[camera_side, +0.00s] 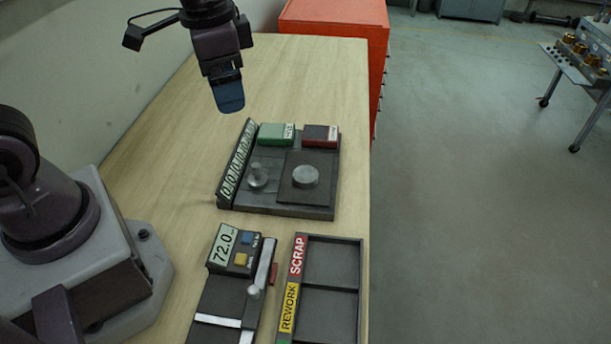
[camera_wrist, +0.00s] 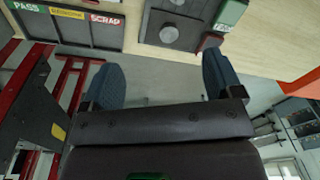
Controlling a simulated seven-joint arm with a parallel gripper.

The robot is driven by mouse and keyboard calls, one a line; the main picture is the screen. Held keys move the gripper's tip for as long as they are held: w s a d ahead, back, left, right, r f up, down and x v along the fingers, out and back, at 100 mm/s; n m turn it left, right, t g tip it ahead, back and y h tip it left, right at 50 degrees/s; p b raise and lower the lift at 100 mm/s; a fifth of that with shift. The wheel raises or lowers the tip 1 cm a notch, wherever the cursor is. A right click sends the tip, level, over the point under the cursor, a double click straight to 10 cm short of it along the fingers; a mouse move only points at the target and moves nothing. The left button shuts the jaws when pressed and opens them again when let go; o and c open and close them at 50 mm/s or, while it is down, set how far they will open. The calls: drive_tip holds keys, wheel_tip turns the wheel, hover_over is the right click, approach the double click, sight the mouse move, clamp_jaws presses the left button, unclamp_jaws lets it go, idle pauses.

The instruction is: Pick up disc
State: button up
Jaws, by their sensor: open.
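A grey metal disc (camera_side: 305,176) lies flat on the right dark pad of a black fixture (camera_side: 290,210) in the side view. It also shows near the top of the wrist view (camera_wrist: 169,33). A metal piece with an upright knob (camera_side: 257,176) stands on the fixture, left of the disc. My gripper (camera_side: 230,108) is above the table, up and left of the fixture in the side view, well apart from the disc. In the wrist view its two blue fingers (camera_wrist: 160,82) are spread with nothing between them.
A green block (camera_side: 277,134) and a dark red block (camera_side: 320,136) sit at the fixture's back edge. A gauge reading 72.0 (camera_side: 224,246) and a tray (camera_side: 361,285) labelled SCRAP and REWORK are in front. A red cabinet (camera_side: 340,18) stands behind the table. Bare wood lies left of the fixture.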

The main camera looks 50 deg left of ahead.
drive_tip(key=w+d+f+m+g, duration=0.2)
drive_tip(key=w+f+m, duration=0.6)
drive_tip(key=f, duration=0.2)
drive_tip(key=m+t, duration=0.1)
drive_tip(key=m, duration=0.6)
hover_over(306, 174)
drive_tip(key=f, duration=0.8)
drive_tip(key=shift+s+f, duration=0.3)
drive_tip(key=shift+f, duration=0.05)
drive_tip(key=f, duration=0.5)
drive_tip(key=shift+w, duration=0.35)
drive_tip(key=shift+c, duration=0.3)
drive_tip(key=c, duration=1.1)
drive_tip(key=shift+c, duration=0.3)
drive_tip(key=shift+r, duration=0.15)
